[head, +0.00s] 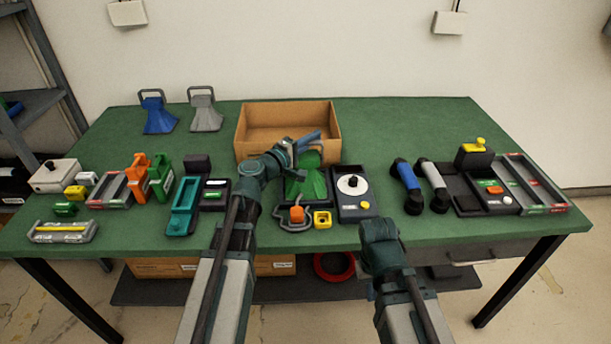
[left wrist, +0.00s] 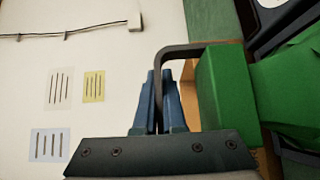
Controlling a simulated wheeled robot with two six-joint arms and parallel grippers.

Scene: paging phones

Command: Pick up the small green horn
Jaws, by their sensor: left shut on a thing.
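The small green horn (head: 305,183) is at the middle of the table in the head view, flaring toward the front. It also fills the right side of the left wrist view (left wrist: 225,95), where its dark grey handle (left wrist: 200,48) bends down between my blue fingers. My left gripper (head: 309,140) is shut on that handle. The horn is over or on a dark tray; I cannot tell whether it touches it. My right arm is at the front right of the middle, and its gripper does not show.
A cardboard box (head: 244,127) stands just behind the horn. A dark unit with a white dial (head: 353,184) is close on its right. Blue (head: 158,115) and grey (head: 205,112) horns stand at the back left.

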